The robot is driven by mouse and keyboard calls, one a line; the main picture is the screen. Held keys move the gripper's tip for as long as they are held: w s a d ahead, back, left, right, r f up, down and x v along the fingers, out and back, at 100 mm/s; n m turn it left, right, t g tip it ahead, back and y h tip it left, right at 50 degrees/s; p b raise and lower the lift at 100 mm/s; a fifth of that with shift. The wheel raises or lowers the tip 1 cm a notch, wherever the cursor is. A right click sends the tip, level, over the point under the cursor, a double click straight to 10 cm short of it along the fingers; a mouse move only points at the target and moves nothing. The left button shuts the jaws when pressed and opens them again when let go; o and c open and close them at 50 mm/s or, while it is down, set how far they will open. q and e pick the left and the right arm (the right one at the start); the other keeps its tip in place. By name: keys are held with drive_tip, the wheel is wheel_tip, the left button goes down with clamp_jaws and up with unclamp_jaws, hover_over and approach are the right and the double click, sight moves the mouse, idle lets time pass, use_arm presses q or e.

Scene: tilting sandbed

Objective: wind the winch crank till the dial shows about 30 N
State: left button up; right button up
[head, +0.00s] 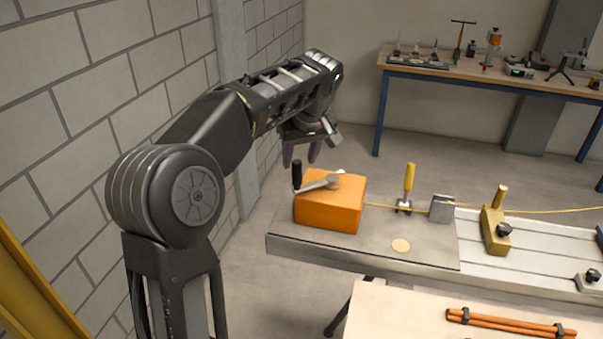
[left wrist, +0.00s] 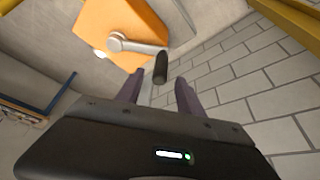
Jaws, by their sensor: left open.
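The orange winch box (head: 330,208) stands on the left end of the grey bed. Its metal crank arm (head: 320,184) lies across the top and ends at the left in an upright black handle (head: 297,174). My left gripper (head: 301,157) is open and empty, behind and a little above the handle. In the left wrist view, the black handle (left wrist: 160,68) shows just beyond the open fingers (left wrist: 159,90), roughly in line with the gap; contact cannot be made out. No dial reading can be read. My right gripper is out of view.
A yellow cord (head: 380,205) runs right from the winch past a yellow-handled lever (head: 408,185), a grey plate (head: 441,208) and a brass-coloured block (head: 495,230). A pale disc (head: 401,245) lies on the bed. A brick wall (head: 60,90) is close on the left.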

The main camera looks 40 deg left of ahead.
sight(296, 175)
use_arm(q)
drive_tip(key=shift+p+x, duration=0.6)
drive_tip(key=shift+x, duration=3.3)
drive_tip(key=shift+c, duration=0.3)
clamp_jaws()
